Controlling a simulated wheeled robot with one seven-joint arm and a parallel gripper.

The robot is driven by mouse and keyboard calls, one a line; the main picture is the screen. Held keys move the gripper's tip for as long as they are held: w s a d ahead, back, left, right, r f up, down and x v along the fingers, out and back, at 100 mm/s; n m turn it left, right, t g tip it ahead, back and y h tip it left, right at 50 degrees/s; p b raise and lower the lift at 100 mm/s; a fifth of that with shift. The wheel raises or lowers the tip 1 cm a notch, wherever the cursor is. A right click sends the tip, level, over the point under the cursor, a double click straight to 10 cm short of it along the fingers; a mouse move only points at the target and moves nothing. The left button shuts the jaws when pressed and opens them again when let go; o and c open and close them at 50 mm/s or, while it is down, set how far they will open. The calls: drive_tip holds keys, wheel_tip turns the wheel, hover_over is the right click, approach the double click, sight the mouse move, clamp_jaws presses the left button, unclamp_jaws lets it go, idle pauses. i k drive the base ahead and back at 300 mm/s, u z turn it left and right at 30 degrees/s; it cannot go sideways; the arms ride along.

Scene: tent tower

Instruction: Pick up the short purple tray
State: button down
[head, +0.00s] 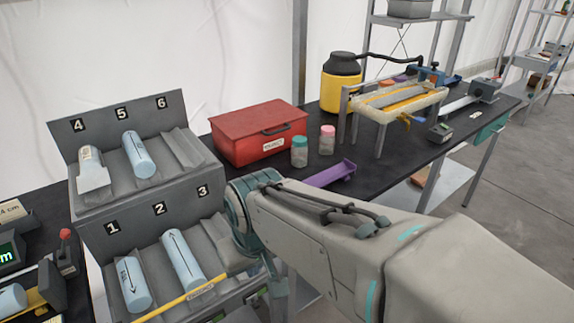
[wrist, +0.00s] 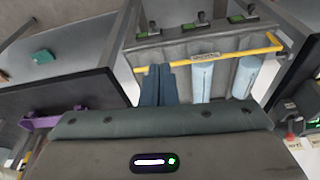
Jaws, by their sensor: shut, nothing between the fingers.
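A purple piece, probably the same tray, shows at the left of the wrist view (wrist: 42,122), by the bench edge. My gripper (wrist: 160,68) is shut and empty, its fingers together in front of the numbered rack. In the head view my gripper (head: 277,288) points down beside the rack's lower right end, apart from the tray. My arm hides part of the bench front.
The grey rack (head: 190,197) with numbered slots holds several light-blue cylinders, with a yellow bar (head: 180,299) along its front. A red box (head: 258,132), a teal-lidded jar (head: 299,152) and a pink-lidded jar (head: 327,140) stand behind the tray.

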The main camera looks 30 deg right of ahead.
sight(342, 170)
drive_tip(key=z, duration=0.2)
drive_tip(key=k, duration=0.25)
drive_tip(key=z, duration=0.8)
drive_tip(key=i, duration=0.5)
